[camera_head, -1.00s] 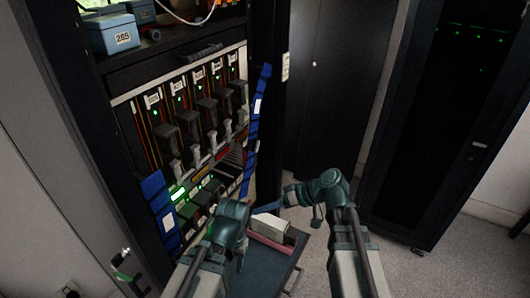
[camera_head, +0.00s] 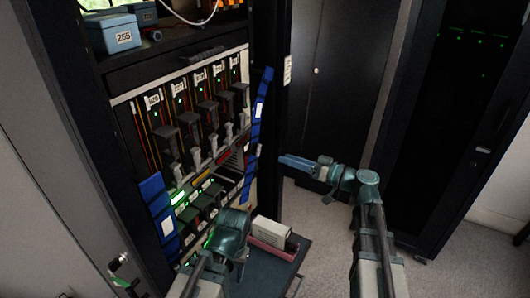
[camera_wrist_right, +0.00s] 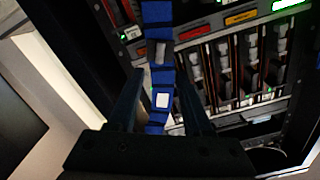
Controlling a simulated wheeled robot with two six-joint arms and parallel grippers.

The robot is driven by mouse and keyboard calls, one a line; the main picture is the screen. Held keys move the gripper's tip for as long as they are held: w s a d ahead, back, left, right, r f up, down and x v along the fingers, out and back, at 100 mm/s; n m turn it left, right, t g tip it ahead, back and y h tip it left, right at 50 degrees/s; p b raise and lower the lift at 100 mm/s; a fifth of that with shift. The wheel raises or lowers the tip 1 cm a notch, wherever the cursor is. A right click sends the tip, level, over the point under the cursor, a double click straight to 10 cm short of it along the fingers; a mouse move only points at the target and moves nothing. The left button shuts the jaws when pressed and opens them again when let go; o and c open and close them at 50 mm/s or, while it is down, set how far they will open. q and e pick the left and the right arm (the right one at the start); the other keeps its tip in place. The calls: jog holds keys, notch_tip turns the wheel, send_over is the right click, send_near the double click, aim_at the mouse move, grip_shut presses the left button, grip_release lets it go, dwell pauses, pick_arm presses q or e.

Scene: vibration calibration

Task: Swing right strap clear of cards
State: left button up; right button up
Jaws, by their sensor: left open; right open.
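The right strap (camera_head: 257,118), blue with a white label, hangs along the right side of the card row in the rack. In the right wrist view this strap (camera_wrist_right: 160,75) runs between the fingers of my right gripper (camera_wrist_right: 160,80), which is open. In the head view my right gripper (camera_head: 284,160) points left, its tips close to the lower part of the strap. Whether a finger touches it I cannot tell. The cards (camera_head: 205,105) stand in a row with grey levers and green lights. My left gripper (camera_head: 228,222) is open, low before the rack; its fingertips are largely hidden.
Another blue strap (camera_head: 157,207) hangs at the left of the cards. A dark tray (camera_head: 266,277) below holds a pale box (camera_head: 271,231) in a reddish holder. Blue boxes (camera_head: 112,34) sit on the shelf above. Open floor (camera_head: 318,226) lies right of the tray.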

aim_at(260, 150)
jog(key=x, duration=0.9)
grip_shut()
dwell(1.3)
